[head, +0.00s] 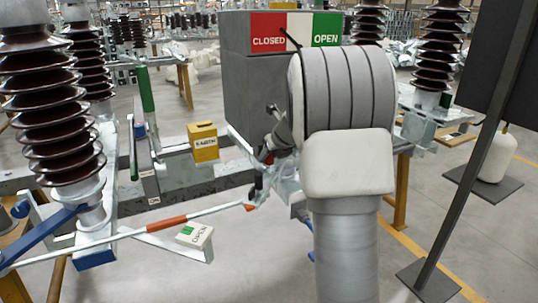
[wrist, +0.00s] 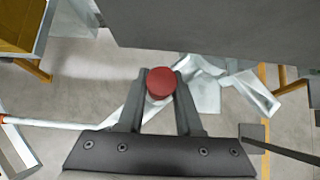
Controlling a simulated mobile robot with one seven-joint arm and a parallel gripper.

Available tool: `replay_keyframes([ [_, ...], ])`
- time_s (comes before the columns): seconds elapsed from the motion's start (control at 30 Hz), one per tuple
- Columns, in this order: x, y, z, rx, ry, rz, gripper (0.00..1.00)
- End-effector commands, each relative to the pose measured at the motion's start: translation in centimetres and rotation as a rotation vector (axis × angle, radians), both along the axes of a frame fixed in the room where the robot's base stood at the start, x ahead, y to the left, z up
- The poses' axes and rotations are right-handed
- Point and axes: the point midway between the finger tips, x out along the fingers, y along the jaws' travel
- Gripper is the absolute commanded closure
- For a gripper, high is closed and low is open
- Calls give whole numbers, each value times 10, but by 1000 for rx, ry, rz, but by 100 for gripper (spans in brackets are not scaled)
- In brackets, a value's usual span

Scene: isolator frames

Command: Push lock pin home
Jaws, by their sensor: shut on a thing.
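The lock pin shows in the wrist view as a round red knob (wrist: 160,83). My gripper (wrist: 160,92) is shut on it, with one dark finger on each side of the knob. The pin's shaft is hidden behind the knob, so I cannot tell how deep it sits. In the head view my gripper (head: 264,160) is at the lower left edge of the grey cabinet (head: 252,95), partly hidden by my arm. A small bit of red shows there.
A red-and-white rod (head: 165,223) runs left from near my gripper. A yellow EARTH box (head: 203,143) and a small OPEN sign (head: 194,235) are on the left. Brown ribbed insulators (head: 60,120) stand at left. A dark post (head: 480,150) stands right.

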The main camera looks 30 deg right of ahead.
Motion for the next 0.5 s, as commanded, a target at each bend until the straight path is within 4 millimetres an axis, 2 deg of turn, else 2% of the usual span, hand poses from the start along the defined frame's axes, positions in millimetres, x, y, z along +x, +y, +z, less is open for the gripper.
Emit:
replay_keyframes([
  [0.5,0,0,-17,0,0,0,100],
])
